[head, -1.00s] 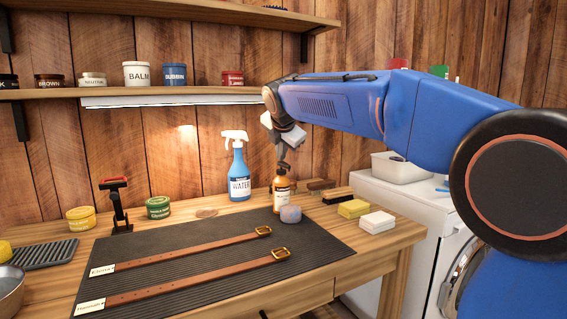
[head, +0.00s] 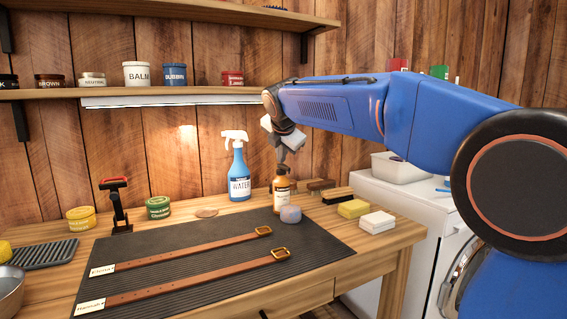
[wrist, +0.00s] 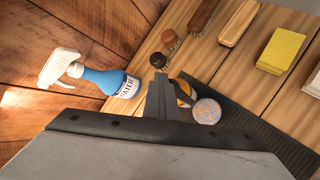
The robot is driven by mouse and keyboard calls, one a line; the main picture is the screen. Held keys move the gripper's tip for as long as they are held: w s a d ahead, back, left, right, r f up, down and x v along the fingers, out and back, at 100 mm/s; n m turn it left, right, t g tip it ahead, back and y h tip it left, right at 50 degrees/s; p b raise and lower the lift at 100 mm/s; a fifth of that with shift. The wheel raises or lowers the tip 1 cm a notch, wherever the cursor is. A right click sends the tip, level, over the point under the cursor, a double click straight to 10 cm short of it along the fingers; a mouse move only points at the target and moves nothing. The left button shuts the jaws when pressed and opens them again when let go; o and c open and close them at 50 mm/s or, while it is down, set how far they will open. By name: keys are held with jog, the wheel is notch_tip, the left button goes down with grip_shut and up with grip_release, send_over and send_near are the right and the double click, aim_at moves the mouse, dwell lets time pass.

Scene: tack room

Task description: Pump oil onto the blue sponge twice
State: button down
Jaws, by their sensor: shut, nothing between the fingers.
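The amber oil bottle (head: 282,196) stands upright at the back edge of the dark mat. My gripper (head: 281,167) points down right over its top, fingers closed together, and hides the pump head. In the wrist view the closed fingers (wrist: 158,80) cover most of the bottle, and only a bit of amber bottle (wrist: 184,92) shows beside them. I cannot tell whether the fingertips touch the pump. The round blue sponge (head: 290,214) lies on the mat just in front of the bottle; it also shows in the wrist view (wrist: 207,110), with orange-brown specks on its top.
A blue water spray bottle (head: 239,176) stands left of the oil bottle. Brushes (head: 337,197), a yellow block (head: 353,208) and white blocks (head: 377,221) lie to the right. Two leather straps (head: 190,252) lie on the mat (head: 230,240). A shelf (head: 180,93) hangs behind.

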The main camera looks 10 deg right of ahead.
aim_at(282, 165)
jog(key=shift+r, duration=0.25)
notch_tip(282, 165, up, 6)
dwell(1.0)
dwell(0.5)
